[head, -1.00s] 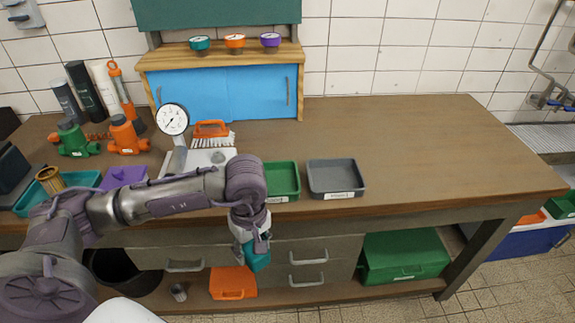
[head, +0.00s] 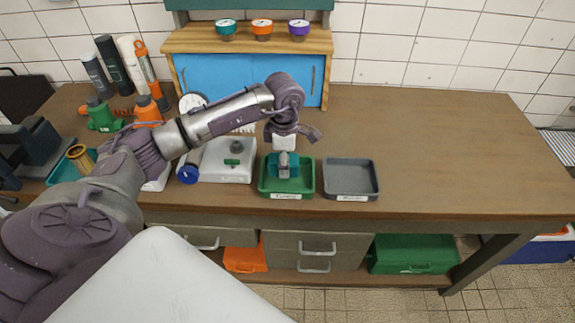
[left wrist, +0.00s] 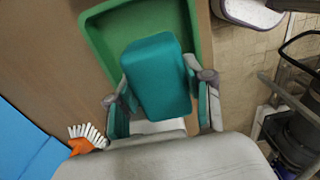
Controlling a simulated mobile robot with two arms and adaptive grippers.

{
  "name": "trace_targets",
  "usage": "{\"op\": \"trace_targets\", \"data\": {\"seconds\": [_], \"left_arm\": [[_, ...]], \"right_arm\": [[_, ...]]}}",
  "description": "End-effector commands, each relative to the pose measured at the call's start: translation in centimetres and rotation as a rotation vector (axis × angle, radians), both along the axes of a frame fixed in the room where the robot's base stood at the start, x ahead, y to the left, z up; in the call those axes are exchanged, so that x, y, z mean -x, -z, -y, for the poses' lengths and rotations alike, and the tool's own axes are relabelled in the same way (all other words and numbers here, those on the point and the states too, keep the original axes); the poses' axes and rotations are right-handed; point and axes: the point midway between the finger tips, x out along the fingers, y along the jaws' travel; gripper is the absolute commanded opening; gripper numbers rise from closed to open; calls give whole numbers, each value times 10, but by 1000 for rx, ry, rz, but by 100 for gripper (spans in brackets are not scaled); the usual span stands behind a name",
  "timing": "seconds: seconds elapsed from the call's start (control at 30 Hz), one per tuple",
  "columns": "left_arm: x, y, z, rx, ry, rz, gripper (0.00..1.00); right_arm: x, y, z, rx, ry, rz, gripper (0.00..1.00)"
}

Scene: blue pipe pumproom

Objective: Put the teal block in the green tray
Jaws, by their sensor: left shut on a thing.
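The green tray (head: 301,187) stands on the workbench, and it also shows in the left wrist view (left wrist: 100,45). My left gripper (head: 284,172) points down over the tray. It is shut on the teal block (left wrist: 157,75), which sits between its two fingers in the left wrist view. In the head view the teal block (head: 294,160) is partly hidden by the gripper and lies within the tray's outline. I cannot tell whether the block touches the tray floor. My right gripper is not in view.
A grey tray (head: 350,178) stands just right of the green tray. A white scale-like stand (head: 228,172) is to the left. A blue cabinet (head: 232,76) stands behind. The right part of the workbench (head: 450,150) is clear.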

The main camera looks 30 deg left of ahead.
Motion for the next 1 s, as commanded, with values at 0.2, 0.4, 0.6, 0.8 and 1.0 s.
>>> {"op": "trace_targets", "data": {"seconds": [0.2, 0.4, 0.6, 0.8, 1.0], "left_arm": [[-15, 11, -2, 0, 1, 0, 9], [-15, 38, -1, 1, 1, -3, 9], [-16, 50, -2, -1, 1, 3, 9], [-16, 51, -2, -1, 1, 2, 9], [-15, 53, -2, -1, 2, 0, 70]], "right_arm": [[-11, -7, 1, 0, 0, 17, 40], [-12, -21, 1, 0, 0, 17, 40], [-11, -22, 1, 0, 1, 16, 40], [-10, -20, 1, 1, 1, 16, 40], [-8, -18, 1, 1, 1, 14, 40]]}}
